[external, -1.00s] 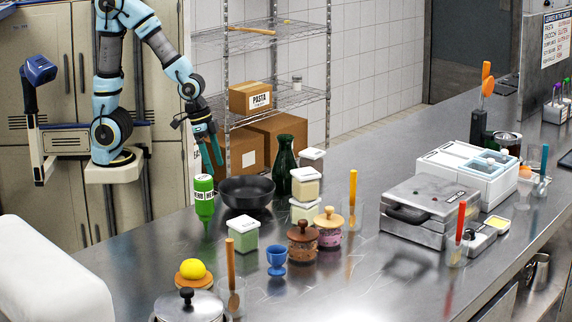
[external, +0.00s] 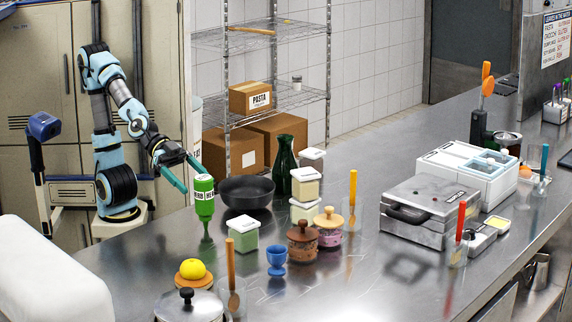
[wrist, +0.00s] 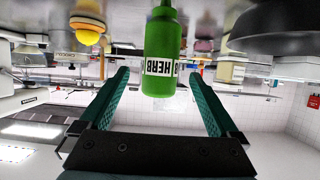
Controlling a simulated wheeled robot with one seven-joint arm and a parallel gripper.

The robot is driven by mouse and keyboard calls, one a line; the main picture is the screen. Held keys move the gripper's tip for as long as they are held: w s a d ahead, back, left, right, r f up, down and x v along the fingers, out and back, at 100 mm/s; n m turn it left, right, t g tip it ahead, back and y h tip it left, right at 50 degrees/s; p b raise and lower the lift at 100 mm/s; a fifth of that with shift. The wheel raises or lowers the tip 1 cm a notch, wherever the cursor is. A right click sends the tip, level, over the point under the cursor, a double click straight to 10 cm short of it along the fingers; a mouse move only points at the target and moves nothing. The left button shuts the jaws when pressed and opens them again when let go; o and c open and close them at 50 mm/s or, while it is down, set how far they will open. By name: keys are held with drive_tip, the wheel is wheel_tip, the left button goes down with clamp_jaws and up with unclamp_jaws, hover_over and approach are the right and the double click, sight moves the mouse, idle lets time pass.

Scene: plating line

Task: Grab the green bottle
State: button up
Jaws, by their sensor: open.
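The green bottle (external: 204,197) with a white HERB label stands on the steel counter near its left edge, beside the black pan. My gripper (external: 191,178) is open and level at the bottle's left, close to it. In the wrist view, which is upside down, the bottle (wrist: 162,62) appears between and just beyond my two green fingers (wrist: 163,90). I cannot tell whether a finger touches it. A second, dark green glass bottle (external: 285,166) stands behind the pan.
The black pan (external: 246,190) is right of the bottle. A green-sided jar (external: 244,236), a blue egg cup (external: 277,257) and a yellow ball on an orange dish (external: 193,270) stand nearer the front. Bare counter (external: 175,245) lies in front of the bottle.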

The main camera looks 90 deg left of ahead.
sight(211, 197)
drive_tip(key=shift+b+x, duration=1.1)
drive_tip(key=shift+x, duration=0.1)
drive_tip(key=b+x, duration=0.2)
drive_tip(key=x, duration=0.3)
drive_tip(key=shift+c, duration=0.3)
drive_tip(key=c, duration=0.9)
drive_tip(key=shift+c, duration=0.2)
wheel_tip(211, 197, up, 10)
drive_tip(key=p, duration=0.9)
